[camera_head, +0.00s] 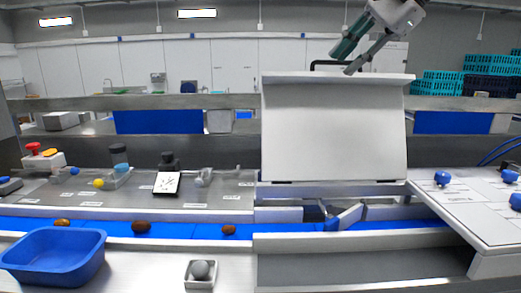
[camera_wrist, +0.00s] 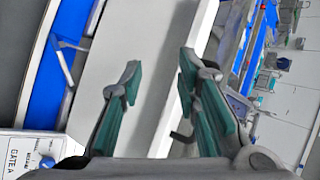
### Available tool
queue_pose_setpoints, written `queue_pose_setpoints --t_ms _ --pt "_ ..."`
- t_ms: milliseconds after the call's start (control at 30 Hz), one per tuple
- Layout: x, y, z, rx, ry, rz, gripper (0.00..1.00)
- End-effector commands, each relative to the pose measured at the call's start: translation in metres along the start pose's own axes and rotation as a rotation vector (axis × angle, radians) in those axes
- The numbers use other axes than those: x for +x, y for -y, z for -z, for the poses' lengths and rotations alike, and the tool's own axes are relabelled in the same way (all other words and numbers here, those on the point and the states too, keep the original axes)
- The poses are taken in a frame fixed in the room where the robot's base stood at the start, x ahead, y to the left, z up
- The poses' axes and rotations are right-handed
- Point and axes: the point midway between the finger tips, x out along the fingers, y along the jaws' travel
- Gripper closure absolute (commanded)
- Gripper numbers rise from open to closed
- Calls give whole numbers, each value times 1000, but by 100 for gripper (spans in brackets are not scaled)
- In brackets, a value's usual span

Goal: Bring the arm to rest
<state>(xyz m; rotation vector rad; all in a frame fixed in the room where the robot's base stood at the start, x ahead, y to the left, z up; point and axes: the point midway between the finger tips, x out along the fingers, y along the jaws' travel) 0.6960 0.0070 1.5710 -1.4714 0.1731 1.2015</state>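My gripper (camera_head: 352,56) is raised at the upper right in the head view, above the top edge of the large white panel housing (camera_head: 333,130). In the wrist view my gripper (camera_wrist: 158,75) shows two green-padded fingers spread apart with nothing between them. It is open and empty. The white housing lies beyond the fingers in the wrist view.
A blue belt (camera_head: 185,229) carries several brown dates (camera_head: 141,227). A blue tray (camera_head: 55,256) and a small white holder with a grey ball (camera_head: 200,271) sit in front. Blue knobs (camera_head: 442,178) stand on the right panel. Teal crates (camera_head: 441,85) are stacked behind.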

Motion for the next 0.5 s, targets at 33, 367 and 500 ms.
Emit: queue_pose_setpoints --t_ms 33,367,500 --pt "2 -14 -14 -49 -26 -23 70" --pt "18 -139 -68 -431 -179 -202 70" --pt "26 -205 -84 -620 -220 -287 70"
